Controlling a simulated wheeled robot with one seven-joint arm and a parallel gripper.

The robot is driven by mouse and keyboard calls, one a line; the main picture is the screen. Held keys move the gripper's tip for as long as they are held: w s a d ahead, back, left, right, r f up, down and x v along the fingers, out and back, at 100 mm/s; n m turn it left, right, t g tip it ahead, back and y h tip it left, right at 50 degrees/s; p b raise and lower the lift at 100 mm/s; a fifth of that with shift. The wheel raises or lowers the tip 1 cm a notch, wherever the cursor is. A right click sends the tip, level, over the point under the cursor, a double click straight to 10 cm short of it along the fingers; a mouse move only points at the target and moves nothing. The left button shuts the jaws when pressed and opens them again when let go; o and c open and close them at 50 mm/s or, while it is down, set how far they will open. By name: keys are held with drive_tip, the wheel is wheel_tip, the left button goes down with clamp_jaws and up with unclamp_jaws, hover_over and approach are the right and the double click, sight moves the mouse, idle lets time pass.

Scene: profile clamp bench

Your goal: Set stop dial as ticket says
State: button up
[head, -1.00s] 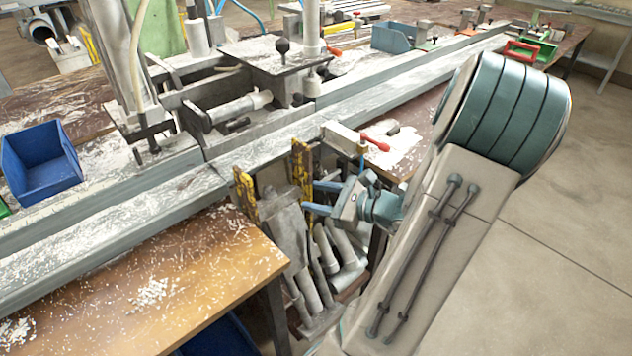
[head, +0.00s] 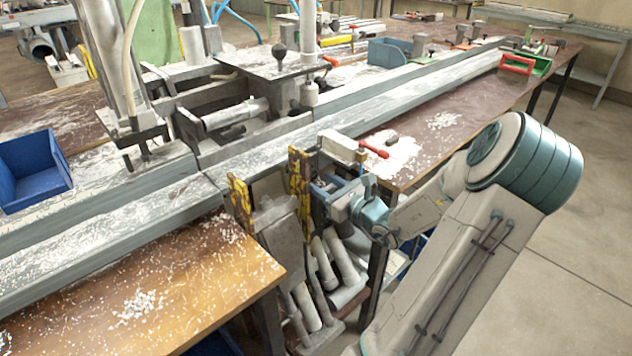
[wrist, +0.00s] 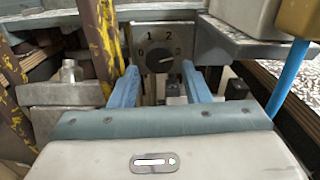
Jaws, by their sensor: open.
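The stop dial (wrist: 159,59) is a dark round knob on a grey plate, with the figures 0, 1 and 2 legible around it. A pale mark sits on the knob's right side; exactly which figure it points to is hard to tell. My gripper (wrist: 160,74) is open, its two blue fingers either side of the lower part of the dial in the wrist view, with nothing held between them. Whether they touch the dial cannot be told. In the head view my gripper (head: 318,196) is beside the yellow-black posts below the rail, and the dial is hidden. No ticket is readable.
A yellow-black post (wrist: 101,40) stands close left of the fingers. A blue rod (wrist: 287,78) is to the right. Above runs the long rail (head: 255,150), with a red-handled clamp (head: 372,149). Open floor (head: 590,240) lies to the right.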

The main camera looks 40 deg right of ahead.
sight(313, 177)
drive_tip(key=shift+w+a, duration=0.15)
drive_tip(key=shift+w, duration=1.45)
drive_tip(key=c, duration=0.7)
drive_tip(key=shift+r+m+p, duration=0.25)
drive_tip(key=shift+m+p, duration=0.05)
drive_tip(key=shift+p, duration=0.3)
drive_tip(key=shift+m+p, duration=0.6)
drive_tip(key=shift+p, duration=0.45)
drive_tip(key=shift+f+m+p, duration=0.2)
drive_tip(key=shift+m+p, duration=0.5)
drive_tip(key=shift+p, duration=0.1)
drive_tip(key=o, duration=0.7)
